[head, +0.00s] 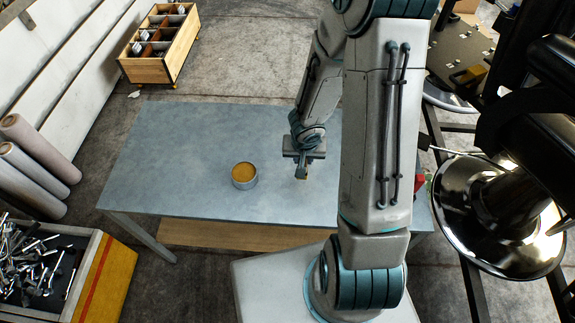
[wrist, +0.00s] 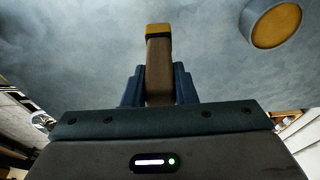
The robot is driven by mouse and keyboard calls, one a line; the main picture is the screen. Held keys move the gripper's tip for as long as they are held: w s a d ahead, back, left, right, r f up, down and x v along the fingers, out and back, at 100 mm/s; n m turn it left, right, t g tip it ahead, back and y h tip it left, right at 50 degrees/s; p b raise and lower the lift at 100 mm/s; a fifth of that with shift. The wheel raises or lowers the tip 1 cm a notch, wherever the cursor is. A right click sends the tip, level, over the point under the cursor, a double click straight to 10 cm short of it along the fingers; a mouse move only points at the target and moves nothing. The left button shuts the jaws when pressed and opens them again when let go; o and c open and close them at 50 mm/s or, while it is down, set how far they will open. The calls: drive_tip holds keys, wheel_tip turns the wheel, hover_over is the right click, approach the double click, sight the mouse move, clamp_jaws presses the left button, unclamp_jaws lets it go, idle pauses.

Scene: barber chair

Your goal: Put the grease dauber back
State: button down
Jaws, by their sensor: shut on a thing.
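My gripper (head: 303,160) is above the blue-grey table, right of the tin. It is shut on the grease dauber (head: 302,174), which has a brown handle and a yellow-and-dark tip. In the wrist view the dauber (wrist: 159,62) sticks out between the two blue fingers (wrist: 159,88), its yellow end farthest out. A round grey tin (head: 244,185) holding yellow-brown grease stands open on the table. In the wrist view the tin (wrist: 251,30) is at the upper right, apart from the dauber. Whether the dauber touches the table I cannot tell.
The table (head: 170,150) is mostly bare on its left. A chrome-based barber chair (head: 500,215) stands close on the right. A wooden crate with compartments (head: 150,70) is at the back left. A box of tools (head: 40,265) and rolls (head: 35,165) are at the left.

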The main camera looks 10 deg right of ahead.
wheel_tip(320, 180, down, 6)
drive_tip(key=w+a+b, duration=0.1)
drive_tip(key=a+b, duration=0.1)
drive_tip(key=b, duration=0.1)
drive_tip(key=shift+w+a+r, duration=0.15)
drive_tip(key=shift+w+a, duration=0.05)
drive_tip(key=shift+w, duration=0.1)
drive_tip(key=c, duration=1.2)
unclamp_jaws()
drive_tip(key=shift+o, duration=0.2)
